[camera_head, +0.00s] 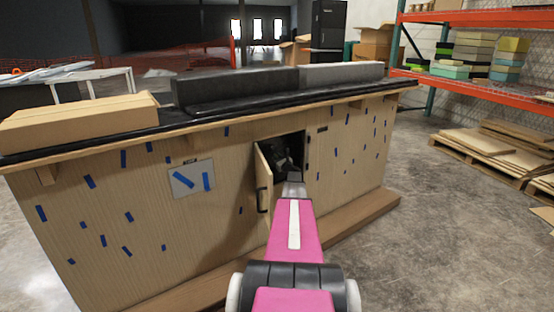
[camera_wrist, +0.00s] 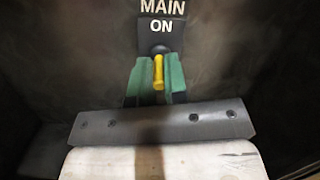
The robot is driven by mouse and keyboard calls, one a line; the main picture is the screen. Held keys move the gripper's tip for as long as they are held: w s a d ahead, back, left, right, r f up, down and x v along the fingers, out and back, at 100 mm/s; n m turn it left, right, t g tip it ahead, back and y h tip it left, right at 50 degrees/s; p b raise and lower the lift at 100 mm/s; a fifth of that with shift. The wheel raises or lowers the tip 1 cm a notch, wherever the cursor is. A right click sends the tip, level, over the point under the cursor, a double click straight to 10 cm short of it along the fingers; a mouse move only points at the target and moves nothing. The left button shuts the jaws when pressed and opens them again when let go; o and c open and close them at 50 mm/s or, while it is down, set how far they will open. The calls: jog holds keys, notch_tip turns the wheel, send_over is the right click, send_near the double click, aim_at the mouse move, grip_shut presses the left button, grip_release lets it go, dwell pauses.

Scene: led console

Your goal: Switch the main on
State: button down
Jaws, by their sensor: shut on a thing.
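The main switch shows in the wrist view, with a dark plate (camera_wrist: 160,28) lettered MAIN above and ON below. A yellow switch lever (camera_wrist: 158,72) comes out below the word ON. My gripper (camera_wrist: 157,78) has its two green fingers on either side of the lever and is shut on it. The lever's lower end and any lettering below it are hidden by the gripper. In the head view, my gripper (camera_head: 283,160) reaches into an open compartment in the wooden console (camera_head: 225,235). The switch cannot be made out there.
The compartment's small door (camera_head: 262,183) stands open, just left of my arm. The console's black top (camera_head: 215,118) overhangs the front, and a wooden ledge (camera_head: 370,213) runs along the base. Concrete floor is clear to the right, before pallets (camera_head: 500,150) and orange shelving.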

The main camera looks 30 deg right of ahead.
jog(key=g, duration=0.2)
jog(key=r+g, duration=0.1)
jog(key=g, duration=0.1)
jog(key=shift+s+r, duration=0.1)
jog(key=shift+r, duration=0.05)
jog(key=shift+r+g, duration=0.2)
jog(key=shift+g, duration=0.65)
jog(key=shift+r+g, duration=0.15)
jog(key=shift+g, duration=1)
jog(key=c, duration=1.4)
grip_release()
jog(key=shift+s+r, duration=0.3)
jog(key=shift+s, duration=0.05)
jog(key=s, duration=1.2)
jog(key=shift+d, duration=0.35)
